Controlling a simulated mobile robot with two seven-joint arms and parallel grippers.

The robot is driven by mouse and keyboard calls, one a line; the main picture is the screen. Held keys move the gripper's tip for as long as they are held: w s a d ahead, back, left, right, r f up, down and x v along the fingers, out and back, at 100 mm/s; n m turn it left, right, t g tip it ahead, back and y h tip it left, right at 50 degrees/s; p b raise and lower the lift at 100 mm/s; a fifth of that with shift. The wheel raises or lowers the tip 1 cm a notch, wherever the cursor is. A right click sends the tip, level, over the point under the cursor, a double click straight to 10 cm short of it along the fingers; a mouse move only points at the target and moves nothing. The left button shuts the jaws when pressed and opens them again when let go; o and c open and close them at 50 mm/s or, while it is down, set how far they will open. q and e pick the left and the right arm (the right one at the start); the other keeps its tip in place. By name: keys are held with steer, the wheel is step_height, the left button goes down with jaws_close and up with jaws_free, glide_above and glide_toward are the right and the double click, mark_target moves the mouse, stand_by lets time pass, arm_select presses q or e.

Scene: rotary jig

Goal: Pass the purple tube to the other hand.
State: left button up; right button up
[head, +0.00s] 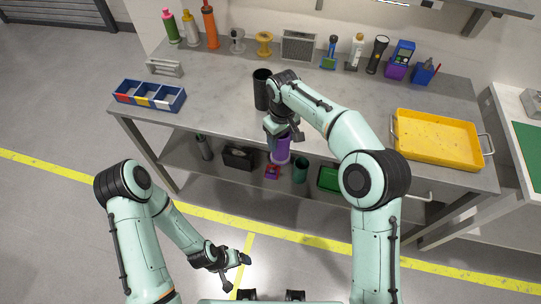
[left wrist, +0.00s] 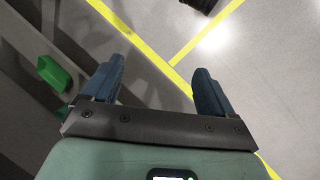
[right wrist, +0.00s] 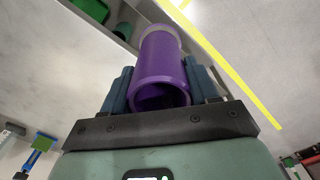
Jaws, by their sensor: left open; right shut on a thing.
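The purple tube (right wrist: 160,68) is between the fingers of my right gripper (right wrist: 162,88), its open end facing the right wrist camera. In the head view the tube (head: 281,150) hangs below my right gripper (head: 283,133), in front of the bench's front edge. The right gripper is shut on it. My left gripper (head: 240,260) is low at the front left, over the floor and well apart from the tube. In the left wrist view the left gripper (left wrist: 157,88) is open, with nothing between its fingers.
A black cylinder (head: 261,88) stands on the bench (head: 215,85) just behind the right gripper. A blue divided bin (head: 149,108) is at the left, a yellow tray (head: 438,153) at the right. Bottles and tools line the back. The lower shelf holds several items. Open floor lies around the left gripper.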

arm_select(q)
steer(key=w+r+m+t, duration=0.25)
steer(key=w+r, duration=0.25)
steer(key=w, duration=0.3)
steer(key=m+t+h, duration=0.4)
steer(key=m+t, duration=0.4)
glide_toward(280, 150)
steer(key=x, duration=0.4)
steer(key=f+x, duration=0.1)
steer(key=x, duration=0.3)
steer(key=a+x, duration=0.1)
steer(key=x, duration=0.2)
steer(key=shift+w+d+f, duration=0.25)
steer(key=shift+f, duration=0.1)
